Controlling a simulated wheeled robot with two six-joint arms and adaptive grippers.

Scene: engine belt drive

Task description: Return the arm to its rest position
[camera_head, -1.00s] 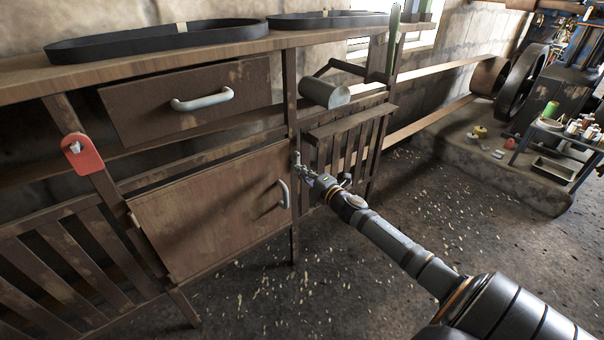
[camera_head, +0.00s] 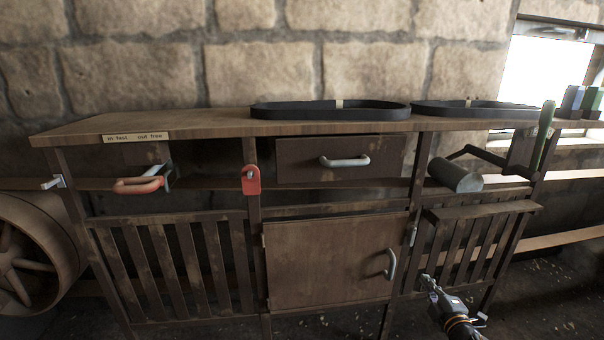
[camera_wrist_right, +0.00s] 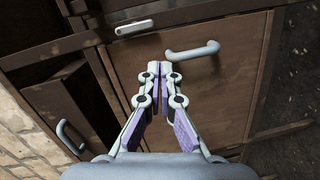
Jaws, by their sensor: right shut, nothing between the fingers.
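My right gripper (camera_head: 428,281) is shut and empty. It is in front of the bench's lower right part, to the right of the closed cabinet door (camera_head: 322,264) and its grey handle (camera_head: 390,264) in the head view. In the right wrist view the closed fingertips (camera_wrist_right: 160,70) are in front of the brown door, near the door handle (camera_wrist_right: 193,50), with no contact that I can make out. A small metal latch (camera_head: 412,236) sits at the door's upper right edge; it also shows in the wrist view (camera_wrist_right: 134,28). My left gripper is not in view.
A closed drawer (camera_head: 325,172) sits above the door. A red tag (camera_head: 251,181), a red-handled lever (camera_head: 139,185) and a grey cylinder on a crank (camera_head: 455,176) stick out from the bench front. Two black belts (camera_head: 330,113) lie on top. A large wheel (camera_head: 30,255) stands at left.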

